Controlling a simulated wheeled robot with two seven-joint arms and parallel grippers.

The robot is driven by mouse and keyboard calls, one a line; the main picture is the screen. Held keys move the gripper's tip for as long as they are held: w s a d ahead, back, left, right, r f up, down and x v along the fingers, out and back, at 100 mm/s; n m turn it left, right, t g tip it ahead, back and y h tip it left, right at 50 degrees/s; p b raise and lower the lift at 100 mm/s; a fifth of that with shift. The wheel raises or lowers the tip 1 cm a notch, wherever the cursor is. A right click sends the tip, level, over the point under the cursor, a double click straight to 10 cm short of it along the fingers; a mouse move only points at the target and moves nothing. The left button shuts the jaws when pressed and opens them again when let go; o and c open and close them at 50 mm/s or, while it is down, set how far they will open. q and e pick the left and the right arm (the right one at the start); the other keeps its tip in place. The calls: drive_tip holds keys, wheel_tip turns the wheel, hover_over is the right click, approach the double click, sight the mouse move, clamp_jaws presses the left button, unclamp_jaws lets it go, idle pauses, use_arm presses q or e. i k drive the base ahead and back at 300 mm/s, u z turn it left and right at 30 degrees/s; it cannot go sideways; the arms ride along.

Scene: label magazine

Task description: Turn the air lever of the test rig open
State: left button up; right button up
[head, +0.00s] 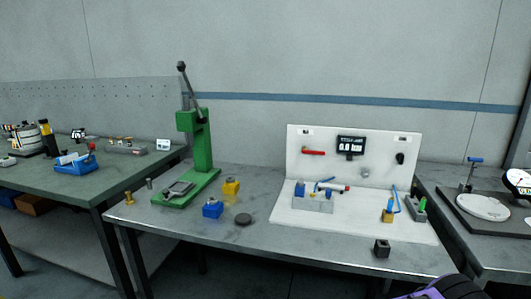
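The test rig is a white upright panel (374,141) on a white base plate (348,228), standing on the right part of the middle table. A red lever (314,152) lies about level on the panel's left half; it looks like the air lever. A small dark display (351,144) with lit digits is right of it, and a round gauge-like knob (365,172) is below. A clear box (313,203) with blue and red parts behind it stands on the base. Neither gripper is visible; only a purple and black part, probably of my arm, shows at the bottom right edge.
A green lever press (202,150) stands left on the middle table (268,252). Blue (213,209) and yellow (231,187) blocks and a dark disc (243,219) lie between it and the rig. A dark block (382,248) sits at the front edge. Side tables stand left and right.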

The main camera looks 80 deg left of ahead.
sight(304, 149)
drive_tip(key=u, duration=2.2)
